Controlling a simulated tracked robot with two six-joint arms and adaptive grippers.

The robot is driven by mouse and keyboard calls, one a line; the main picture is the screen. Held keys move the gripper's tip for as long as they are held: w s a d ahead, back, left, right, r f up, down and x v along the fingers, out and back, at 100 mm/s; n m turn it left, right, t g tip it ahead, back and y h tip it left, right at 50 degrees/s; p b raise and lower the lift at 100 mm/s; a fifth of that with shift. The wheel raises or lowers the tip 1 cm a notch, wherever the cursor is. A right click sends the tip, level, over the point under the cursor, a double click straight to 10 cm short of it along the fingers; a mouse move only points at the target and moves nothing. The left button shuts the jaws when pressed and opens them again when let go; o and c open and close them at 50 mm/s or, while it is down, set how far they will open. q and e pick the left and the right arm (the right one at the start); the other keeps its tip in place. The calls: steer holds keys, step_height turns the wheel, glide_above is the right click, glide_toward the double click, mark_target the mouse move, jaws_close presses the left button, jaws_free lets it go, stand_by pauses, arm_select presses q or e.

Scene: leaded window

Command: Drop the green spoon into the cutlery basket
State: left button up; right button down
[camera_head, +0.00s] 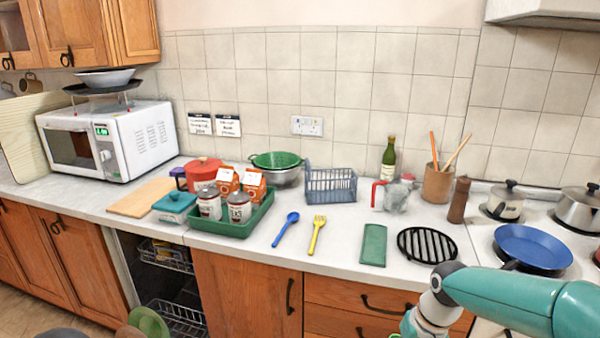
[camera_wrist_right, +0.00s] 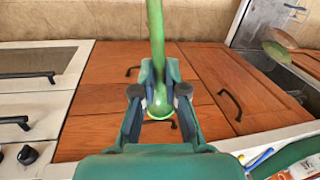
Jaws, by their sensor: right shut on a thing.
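The green spoon (camera_wrist_right: 157,45) is held between the fingers of my right gripper (camera_wrist_right: 159,92). In the right wrist view its long green stem runs to the top edge, and a rounded green end shows between the fingers. Whether that end is the bowl or the handle tip I cannot tell. In the head view my right arm comes in at the lower right, its hand cut off by the bottom edge, in front of the drawers. The blue-grey wire cutlery basket (camera_head: 331,187) stands on the counter near the tiled wall. My left gripper is out of view.
A blue spoon (camera_head: 286,229) and a yellow fork (camera_head: 317,234) lie in front of the basket. A green tray (camera_head: 222,236) with cans and cartons is to its left. A green cloth (camera_head: 373,245), a black trivet (camera_head: 427,245) and a bottle (camera_head: 388,160) are to its right.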

steer(key=shift+w+a+f+n, duration=0.15)
steer(key=shift+w+f+n, duration=0.1)
steer(key=shift+w, duration=0.15)
steer(key=shift+w+a+f+n, duration=0.1)
steer(key=shift+w+a+n, duration=0.05)
steer(key=shift+w+n, duration=0.4)
steer(key=shift+w, duration=0.1)
